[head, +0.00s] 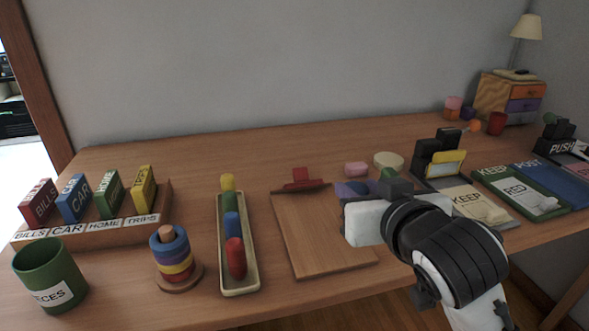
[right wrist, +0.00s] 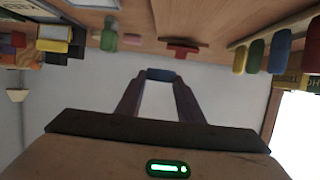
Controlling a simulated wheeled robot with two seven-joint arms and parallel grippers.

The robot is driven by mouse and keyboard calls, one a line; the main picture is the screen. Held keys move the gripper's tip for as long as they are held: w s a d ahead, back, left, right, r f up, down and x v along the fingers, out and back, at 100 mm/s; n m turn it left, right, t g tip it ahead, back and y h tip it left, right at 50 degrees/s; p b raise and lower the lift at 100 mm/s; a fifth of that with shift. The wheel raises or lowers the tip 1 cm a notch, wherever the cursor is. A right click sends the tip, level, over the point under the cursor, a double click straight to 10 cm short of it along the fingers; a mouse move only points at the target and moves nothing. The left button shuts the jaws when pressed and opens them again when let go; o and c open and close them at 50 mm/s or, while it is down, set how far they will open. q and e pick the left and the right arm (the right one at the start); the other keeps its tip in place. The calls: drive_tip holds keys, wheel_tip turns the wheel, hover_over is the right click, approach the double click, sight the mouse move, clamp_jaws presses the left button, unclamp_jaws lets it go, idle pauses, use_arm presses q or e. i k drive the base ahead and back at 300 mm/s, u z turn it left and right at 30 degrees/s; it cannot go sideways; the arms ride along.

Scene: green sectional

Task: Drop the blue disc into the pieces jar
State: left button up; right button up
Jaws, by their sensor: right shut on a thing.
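The pieces jar (head: 50,275) is a dark green cup with a white label, partly reading "ECES", at the front left of the desk in the head view. My right gripper (head: 366,200) is over the desk beside the wooden clipboard, far to the right of the jar. In the right wrist view, its two dark fingers (right wrist: 160,82) are shut on the blue disc (right wrist: 160,73), seen edge-on at the fingertips. In the head view I cannot clearly make out the disc at the gripper. My left gripper is not in view.
Between gripper and jar are the clipboard (head: 318,240), a cream tray (head: 254,275) of coloured pegs, and a ring stacker (head: 176,284). A labelled box rack (head: 120,235) stands behind the jar. Trays (head: 490,177) and a card holder (head: 425,168) are at right.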

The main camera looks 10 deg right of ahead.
sight(64, 283)
drive_tip(key=k, duration=1)
drive_tip(key=z, duration=0.95)
drive_tip(key=i, duration=1)
drive_tip(key=u, duration=3.25)
